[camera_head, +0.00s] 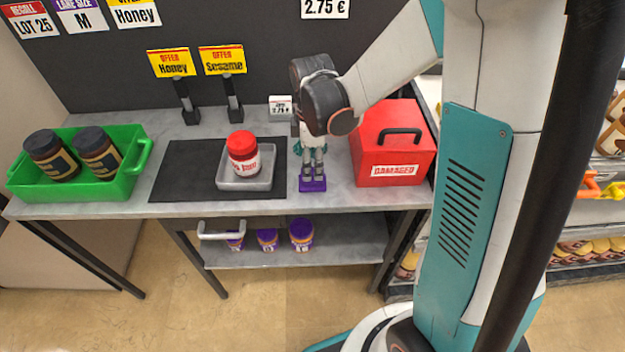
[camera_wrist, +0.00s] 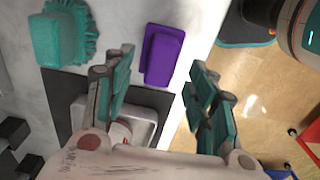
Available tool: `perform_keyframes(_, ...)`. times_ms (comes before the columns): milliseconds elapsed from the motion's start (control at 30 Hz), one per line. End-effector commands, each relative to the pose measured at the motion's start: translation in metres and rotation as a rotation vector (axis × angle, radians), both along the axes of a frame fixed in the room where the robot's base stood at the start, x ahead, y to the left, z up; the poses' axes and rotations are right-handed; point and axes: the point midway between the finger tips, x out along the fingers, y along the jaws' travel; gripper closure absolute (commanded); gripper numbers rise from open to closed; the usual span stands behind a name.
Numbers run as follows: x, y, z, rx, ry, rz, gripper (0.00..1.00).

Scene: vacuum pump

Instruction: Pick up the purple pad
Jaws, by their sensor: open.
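The purple pad (camera_head: 313,185) lies flat on the grey table near its front edge, between the black mat and the red box. It also shows in the wrist view (camera_wrist: 163,54) as a purple block with a raised top part. My gripper (camera_head: 311,176) points down just above the pad in the head view. In the wrist view its teal fingers (camera_wrist: 158,88) are spread apart with nothing between them, and the pad lies just beyond the fingertips. I cannot tell from the head view whether the fingertips touch the pad.
A red box (camera_head: 394,150) marked DAMAGED stands close on the right. A jar with a red lid (camera_head: 243,155) sits in a grey tray (camera_head: 262,183) on the black mat (camera_head: 185,170). A green crate (camera_head: 120,187) holds jars at left. A teal scrubber (camera_wrist: 62,38) lies near the pad.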

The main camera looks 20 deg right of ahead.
Motion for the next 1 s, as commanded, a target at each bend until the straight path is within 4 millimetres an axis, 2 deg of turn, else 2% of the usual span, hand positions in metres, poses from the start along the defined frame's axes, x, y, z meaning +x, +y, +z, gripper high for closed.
perform_keyframes(233, -0.001, -0.001, -0.039, 0.0, 0.0, 0.0, 0.48)
perform_keyframes(333, -0.001, -0.001, -0.044, 0.0, 0.0, 0.0, 0.48)
perform_keyframes(533, -0.001, -0.001, -0.043, 0.0, 0.0, 0.0, 0.48)
perform_keyframes(733, -0.001, -0.001, -0.043, 0.0, 0.0, 0.0, 0.94)
perform_keyframes(833, -0.001, -0.001, -0.043, 0.0, 0.0, 0.0, 0.96)
perform_keyframes(867, -0.001, -0.001, -0.043, 0.0, 0.0, 0.0, 1.0)
perform_keyframes(1000, -0.001, -0.001, -0.043, 0.0, 0.0, 0.0, 1.0)
